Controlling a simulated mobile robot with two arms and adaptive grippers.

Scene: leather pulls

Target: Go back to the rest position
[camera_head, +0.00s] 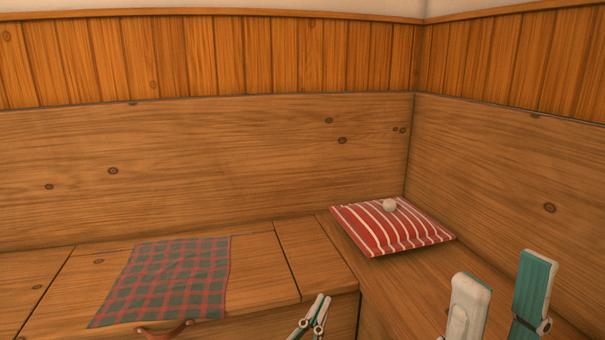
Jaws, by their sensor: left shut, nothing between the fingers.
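My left gripper (318,308) shows at the bottom centre, in front of the bench. Its slim white and teal fingers are together with nothing between them. My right gripper (502,280) stands at the lower right, closer to the camera. Its white finger and teal finger are wide apart, and nothing shows between them. The lower parts of both grippers are cut off by the picture's bottom edge.
A wooden corner bench (262,270) runs along panelled walls. A plaid cloth (170,280) lies on its left lid, above a brown leather pull (166,329). A red striped cushion (385,230) bears a small pale ball (389,205) in the corner.

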